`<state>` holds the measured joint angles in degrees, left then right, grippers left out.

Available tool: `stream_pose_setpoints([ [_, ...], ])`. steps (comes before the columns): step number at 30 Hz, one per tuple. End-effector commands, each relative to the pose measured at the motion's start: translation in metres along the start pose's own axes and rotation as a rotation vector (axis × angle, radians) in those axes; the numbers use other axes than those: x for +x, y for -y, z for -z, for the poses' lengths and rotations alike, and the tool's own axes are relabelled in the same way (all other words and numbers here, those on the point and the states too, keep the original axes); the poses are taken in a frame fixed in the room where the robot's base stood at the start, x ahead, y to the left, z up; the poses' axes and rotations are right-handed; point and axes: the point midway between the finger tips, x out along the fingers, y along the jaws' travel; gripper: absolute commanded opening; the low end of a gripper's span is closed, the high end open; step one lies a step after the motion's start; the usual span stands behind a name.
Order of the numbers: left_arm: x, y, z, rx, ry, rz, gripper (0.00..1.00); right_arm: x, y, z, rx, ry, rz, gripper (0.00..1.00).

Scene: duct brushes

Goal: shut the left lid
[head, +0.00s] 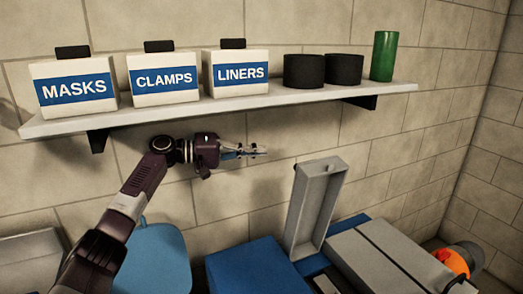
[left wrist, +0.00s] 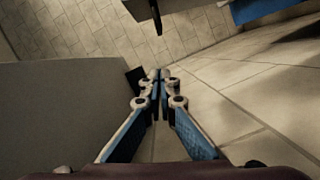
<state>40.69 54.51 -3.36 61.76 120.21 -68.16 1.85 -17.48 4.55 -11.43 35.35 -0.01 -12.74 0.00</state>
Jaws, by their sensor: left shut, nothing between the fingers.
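The left lid (head: 315,205) is a grey, shallow tray-like panel. It stands open, nearly upright and leaning slightly right, above a blue case in the head view. A second grey lid (head: 385,258) lies flat to its right. My left gripper (head: 262,150) is in front of the wall, below the shelf, up and left of the raised lid and apart from it. Its fingers also show in the left wrist view (left wrist: 158,78), closed together with nothing between them. The lower part of the case is cut off by the frame. My right gripper is not in view.
A grey shelf (head: 230,108) runs above my left gripper, with white boxes, including the liners box (head: 237,73), two black rolls and a green cylinder (head: 384,56). A blue chair-like shape (head: 153,258) is lower left. An orange object (head: 452,260) lies at right.

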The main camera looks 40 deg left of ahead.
Motion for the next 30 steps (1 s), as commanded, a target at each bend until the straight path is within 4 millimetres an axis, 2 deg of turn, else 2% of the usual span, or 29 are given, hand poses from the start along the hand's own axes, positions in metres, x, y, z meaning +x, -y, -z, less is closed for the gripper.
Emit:
stream_pose_setpoints([
  [3, 0.026, -0.005, 0.001, -0.001, 0.002, -0.003, 0.00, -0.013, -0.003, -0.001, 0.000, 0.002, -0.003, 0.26],
  [11, 0.078, -0.004, 0.001, 0.000, 0.001, -0.002, 0.00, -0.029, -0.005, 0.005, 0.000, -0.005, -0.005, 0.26],
  [21, 0.083, 0.000, -0.033, 0.000, 0.001, 0.003, 0.00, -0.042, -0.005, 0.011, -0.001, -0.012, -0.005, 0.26],
  [30, 0.085, 0.000, -0.039, 0.000, -0.001, 0.001, 0.00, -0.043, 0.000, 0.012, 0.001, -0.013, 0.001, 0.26],
])
